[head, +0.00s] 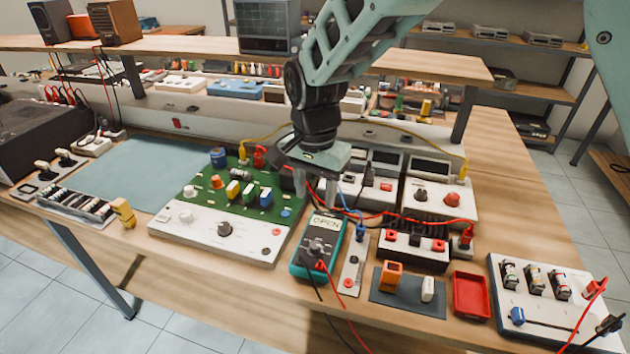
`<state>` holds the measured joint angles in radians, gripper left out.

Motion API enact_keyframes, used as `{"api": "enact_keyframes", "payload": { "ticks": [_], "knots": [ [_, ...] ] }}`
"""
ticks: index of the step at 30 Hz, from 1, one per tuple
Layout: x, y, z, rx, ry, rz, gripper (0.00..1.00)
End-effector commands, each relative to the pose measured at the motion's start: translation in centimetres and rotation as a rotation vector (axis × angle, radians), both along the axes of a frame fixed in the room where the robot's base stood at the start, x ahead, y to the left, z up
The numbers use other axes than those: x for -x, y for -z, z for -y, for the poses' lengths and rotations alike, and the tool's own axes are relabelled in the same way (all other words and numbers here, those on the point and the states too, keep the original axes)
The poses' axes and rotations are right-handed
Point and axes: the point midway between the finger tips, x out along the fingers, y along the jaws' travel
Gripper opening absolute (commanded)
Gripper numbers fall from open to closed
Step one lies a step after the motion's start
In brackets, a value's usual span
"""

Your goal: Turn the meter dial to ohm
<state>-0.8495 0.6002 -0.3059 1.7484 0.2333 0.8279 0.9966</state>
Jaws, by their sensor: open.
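The meter (299,262) is a teal handheld unit lying face up near the front edge of the bench. Its display (327,224) reads OPEN. Its dial (315,246) is a dark knob below the display; its markings are too small to read. Red and black leads plug in at the meter's lower end. My gripper (315,194) points down above and just behind the display end of the meter. It is open, with nothing seen between its fingers, and apart from the dial.
A green circuit board on a white panel (191,231) stands left of the meter. A black-and-white terminal box (414,250), an orange block (390,276) and a red tray (472,295) stand right. Red, blue and yellow wires run behind the meter. A blue-grey mat (135,165) is mostly bare.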

Motion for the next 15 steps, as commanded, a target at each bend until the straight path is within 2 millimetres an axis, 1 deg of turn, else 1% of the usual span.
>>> {"api": "enact_keyframes", "payload": {
  "ticks": [1, 3, 6, 9, 15],
  "knots": [
    [0.0, -0.7, -0.1, -0.002, -0.001, 0.002, 0.46],
    [0.0, -1.6, -0.1, -0.001, -0.001, 0.002, 0.46],
    [0.0, -2.3, -0.1, -0.001, 0.0, 0.001, 0.46],
    [0.0, -2.6, 0.0, 0.0, 0.0, 0.0, 0.46],
    [0.0, -2.7, 0.0, 0.001, 0.0, -0.001, 0.46]
  ]
}}
